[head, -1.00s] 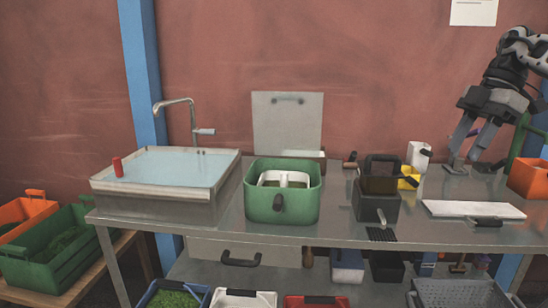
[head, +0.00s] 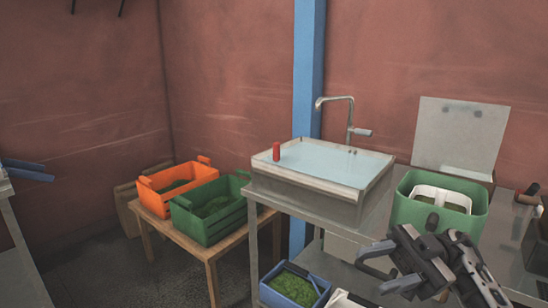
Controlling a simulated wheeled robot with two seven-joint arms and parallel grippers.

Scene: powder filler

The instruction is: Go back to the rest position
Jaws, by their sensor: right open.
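My right gripper (head: 378,267) shows at the lower right, its fingers spread and pointing left, with nothing between them. It appears in front of the metal table, below the green bin (head: 408,208), and hides part of the table behind it. The green bin has a white-handled insert in it. My left gripper is not in view.
A sink basin (head: 270,178) with a tap and a red cylinder (head: 276,152) stands on the table. Orange (head: 148,199) and green (head: 196,233) crates sit on a wooden table (head: 178,247). A blue bin (head: 268,292) is below. Floor shows at left.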

